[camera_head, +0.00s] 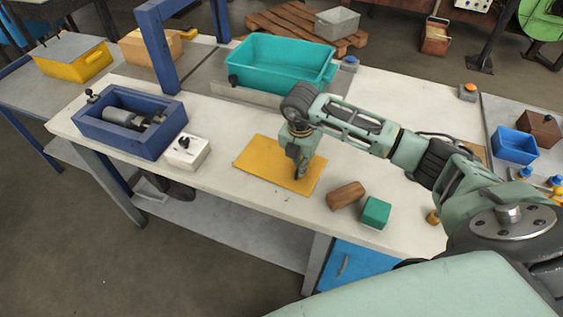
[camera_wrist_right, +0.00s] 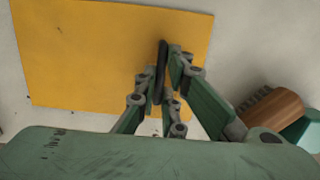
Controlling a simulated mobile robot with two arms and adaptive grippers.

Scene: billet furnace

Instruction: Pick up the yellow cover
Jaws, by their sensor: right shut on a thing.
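The yellow cover (camera_head: 261,168) is a flat, rectangular plate at the middle of the white workbench. In the right wrist view the cover (camera_wrist_right: 95,55) fills the upper left. My right gripper (camera_head: 301,172) points down over the cover's right part, its fingers closed together. In the right wrist view the gripper (camera_wrist_right: 167,65) is shut at a dark upright piece on the cover, probably its handle, partly hidden by the fingers. I cannot tell whether the cover is resting on the bench or slightly raised. My left gripper is not in view.
A teal bin (camera_head: 283,66) is behind, near a blue post (camera_head: 158,45).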

